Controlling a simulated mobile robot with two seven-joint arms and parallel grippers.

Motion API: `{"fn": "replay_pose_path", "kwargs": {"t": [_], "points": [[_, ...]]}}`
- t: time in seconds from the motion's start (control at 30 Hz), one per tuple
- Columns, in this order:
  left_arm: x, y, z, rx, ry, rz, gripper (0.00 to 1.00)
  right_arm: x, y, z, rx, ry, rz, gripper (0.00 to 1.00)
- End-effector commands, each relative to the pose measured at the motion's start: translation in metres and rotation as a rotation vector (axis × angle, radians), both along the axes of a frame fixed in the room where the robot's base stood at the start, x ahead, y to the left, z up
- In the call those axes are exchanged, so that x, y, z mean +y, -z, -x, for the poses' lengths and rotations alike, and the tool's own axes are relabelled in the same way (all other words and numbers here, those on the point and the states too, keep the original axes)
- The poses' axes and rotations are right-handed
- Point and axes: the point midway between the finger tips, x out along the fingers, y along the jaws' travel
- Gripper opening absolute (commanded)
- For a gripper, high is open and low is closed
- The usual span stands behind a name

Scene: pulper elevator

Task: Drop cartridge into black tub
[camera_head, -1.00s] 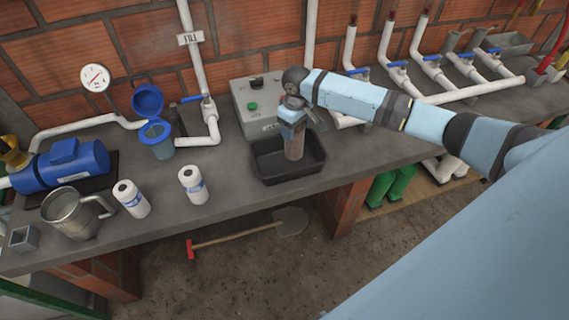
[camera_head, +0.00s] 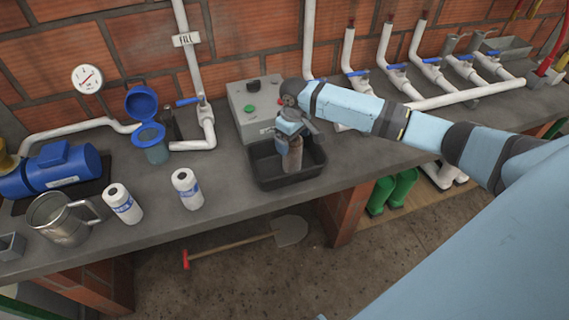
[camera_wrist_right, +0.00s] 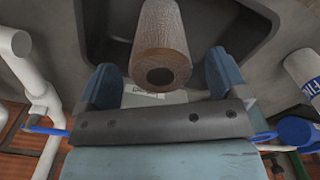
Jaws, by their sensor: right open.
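The used cartridge (camera_head: 293,158) is a brown, dirty cylinder, roughly upright inside the black tub (camera_head: 268,180) on the bench. My right gripper (camera_head: 291,128) is just above it, pointing down, with its fingers open. In the right wrist view, the cartridge (camera_wrist_right: 160,40) shows its end with a dark hole towards me, in the gap between the two blue fingers (camera_wrist_right: 165,82), with space on both sides. The tub (camera_wrist_right: 232,30) lies around and beyond it. Whether the cartridge's lower end touches the tub floor is hard to tell. My left gripper is not in view.
A grey control box (camera_head: 255,108) stands close behind the tub. Two clean white cartridges (camera_head: 122,204) (camera_head: 187,189), a metal jug (camera_head: 62,218) and a blue filter housing with its lid up (camera_head: 151,140) are to the left. White pipes with valves (camera_head: 398,75) run at the right.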

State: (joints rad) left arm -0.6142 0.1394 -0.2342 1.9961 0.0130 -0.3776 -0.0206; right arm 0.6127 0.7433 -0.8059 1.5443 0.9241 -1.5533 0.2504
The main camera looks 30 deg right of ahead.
Motion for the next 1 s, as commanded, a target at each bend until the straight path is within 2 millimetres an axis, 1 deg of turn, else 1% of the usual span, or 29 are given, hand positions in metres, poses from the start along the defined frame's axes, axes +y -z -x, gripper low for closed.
{"fn": "replay_pose_path", "kwargs": {"t": [0.13,0.23,0.37,0.6,0.7,0.83,1.0], "points": [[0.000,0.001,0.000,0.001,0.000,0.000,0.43,0.000,-0.003,0.000,-0.001,0.000,0.000,0.92],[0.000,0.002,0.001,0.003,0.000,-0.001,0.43,0.000,-0.014,0.000,-0.002,0.000,-0.001,0.92],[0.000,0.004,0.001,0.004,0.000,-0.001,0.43,0.000,-0.040,-0.001,-0.005,-0.001,0.000,0.92],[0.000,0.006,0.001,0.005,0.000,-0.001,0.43,0.000,-0.095,-0.001,-0.003,0.000,-0.001,0.92],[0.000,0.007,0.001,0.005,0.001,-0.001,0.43,0.000,-0.113,0.000,-0.003,-0.001,0.001,0.92],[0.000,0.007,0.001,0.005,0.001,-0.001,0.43,0.000,-0.129,0.000,-0.001,0.000,0.000,0.92],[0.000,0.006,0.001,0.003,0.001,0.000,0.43,0.000,-0.138,0.000,-0.001,0.000,0.000,0.92]]}}
